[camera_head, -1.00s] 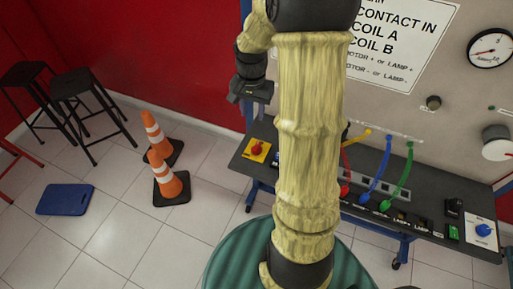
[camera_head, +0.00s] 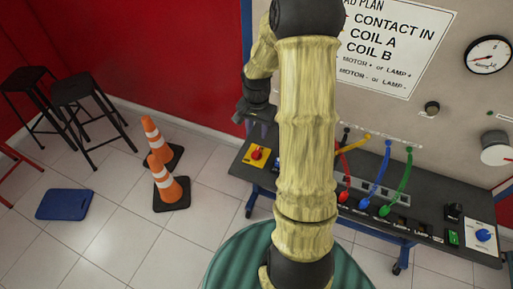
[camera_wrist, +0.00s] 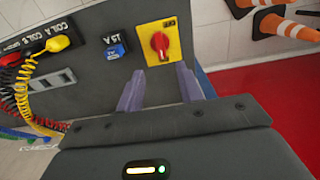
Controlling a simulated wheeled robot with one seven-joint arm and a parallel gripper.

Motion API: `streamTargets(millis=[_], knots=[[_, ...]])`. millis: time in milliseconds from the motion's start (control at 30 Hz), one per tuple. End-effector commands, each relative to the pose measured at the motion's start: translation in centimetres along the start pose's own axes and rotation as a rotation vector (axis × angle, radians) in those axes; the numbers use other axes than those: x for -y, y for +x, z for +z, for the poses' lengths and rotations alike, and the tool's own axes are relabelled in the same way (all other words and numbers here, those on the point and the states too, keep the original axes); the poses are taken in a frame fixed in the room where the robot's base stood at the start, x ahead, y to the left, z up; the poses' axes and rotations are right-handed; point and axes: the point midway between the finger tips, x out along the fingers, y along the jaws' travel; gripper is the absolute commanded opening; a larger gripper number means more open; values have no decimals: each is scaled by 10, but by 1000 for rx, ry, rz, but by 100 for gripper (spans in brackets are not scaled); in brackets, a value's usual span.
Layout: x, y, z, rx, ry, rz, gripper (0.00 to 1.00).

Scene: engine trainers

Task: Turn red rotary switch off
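The red rotary switch (camera_head: 257,153) sits on a yellow plate at the left end of the dark bench panel. In the wrist view the red switch (camera_wrist: 160,43) is on its yellow plate (camera_wrist: 152,57), ahead of my fingertips and roughly between them in the picture. My gripper (camera_wrist: 160,88) is open and empty, with two purple-grey fingers apart. The fingers do not touch the switch. In the head view my gripper (camera_head: 258,112) hangs above the switch, and its fingers are hard to make out.
A blue 15 A block (camera_wrist: 115,47) sits beside the yellow plate. Red and yellow plugs with coiled cables (camera_wrist: 40,55) are at the left. Orange cones (camera_head: 168,180) stand on the floor left of the bench. A blue rotary switch (camera_head: 483,235) is at the bench's right end.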

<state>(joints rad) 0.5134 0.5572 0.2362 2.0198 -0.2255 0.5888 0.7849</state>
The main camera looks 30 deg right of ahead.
Motion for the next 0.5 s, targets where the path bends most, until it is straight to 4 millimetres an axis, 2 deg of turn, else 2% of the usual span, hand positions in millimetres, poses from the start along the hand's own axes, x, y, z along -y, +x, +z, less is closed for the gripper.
streamTargets(millis=[100,500], knots=[[-1,22,2,6,-1,3,36],[0,86,1,3,-1,1,36]])
